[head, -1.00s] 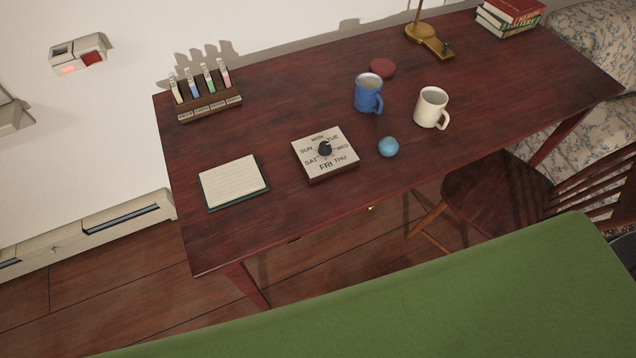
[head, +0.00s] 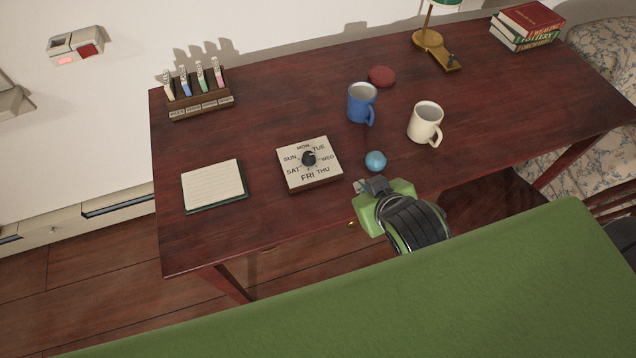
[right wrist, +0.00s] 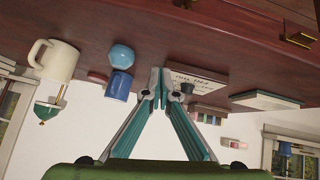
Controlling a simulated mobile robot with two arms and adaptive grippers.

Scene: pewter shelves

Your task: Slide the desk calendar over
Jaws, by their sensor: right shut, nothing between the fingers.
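The desk calendar (head: 309,164) is a square cream block with weekday names and a black knob in its middle. It lies on the dark red desk near the front edge. In the right wrist view, which looks upside down, the calendar (right wrist: 203,77) is just beyond my fingertips and partly hidden by them. My right gripper (head: 366,184) is shut and empty at the desk's front edge, right of the calendar and apart from it in the head view. Its closed fingers also show in the right wrist view (right wrist: 159,72). My left gripper is not in view.
A blue ball (head: 376,161) sits just behind my right gripper. A blue mug (head: 361,103) and a cream mug (head: 424,123) stand farther back. A notepad (head: 213,184) lies left of the calendar, with a bare strip of desk between. A chair stands at the right.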

